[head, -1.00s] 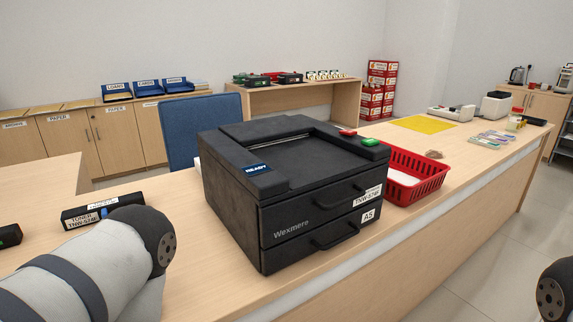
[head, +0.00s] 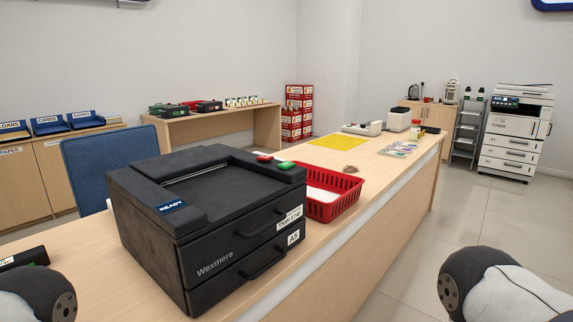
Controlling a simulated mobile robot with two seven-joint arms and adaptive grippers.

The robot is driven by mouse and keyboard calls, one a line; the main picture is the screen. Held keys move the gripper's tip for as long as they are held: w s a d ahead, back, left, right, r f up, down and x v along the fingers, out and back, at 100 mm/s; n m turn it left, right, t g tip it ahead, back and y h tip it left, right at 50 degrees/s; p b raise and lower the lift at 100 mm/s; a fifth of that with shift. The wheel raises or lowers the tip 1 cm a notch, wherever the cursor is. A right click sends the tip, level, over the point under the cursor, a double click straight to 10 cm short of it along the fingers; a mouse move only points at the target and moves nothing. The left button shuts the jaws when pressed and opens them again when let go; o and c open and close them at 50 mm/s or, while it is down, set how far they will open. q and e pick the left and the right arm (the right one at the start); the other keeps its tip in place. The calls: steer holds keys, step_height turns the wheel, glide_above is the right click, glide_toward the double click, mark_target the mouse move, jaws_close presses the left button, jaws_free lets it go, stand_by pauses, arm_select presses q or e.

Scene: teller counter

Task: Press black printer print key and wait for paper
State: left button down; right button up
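The black printer (head: 218,220) stands on the wooden counter, left of the middle in the head view. Its small display (head: 172,207) reads READY. A green key (head: 285,165) and a red key (head: 264,157) sit on its top at the far right corner. No paper shows on its top. Its front has two drawers, the lower one labelled A5. Parts of my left arm show at the bottom left and of my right arm at the bottom right, both apart from the printer. Neither gripper is in view.
A red basket (head: 335,204) with white paper stands just right of the printer. A toner box (head: 22,259) lies on the counter at the left. A blue chair (head: 100,160) is behind the printer. Open floor (head: 480,215) lies to the right of the counter.

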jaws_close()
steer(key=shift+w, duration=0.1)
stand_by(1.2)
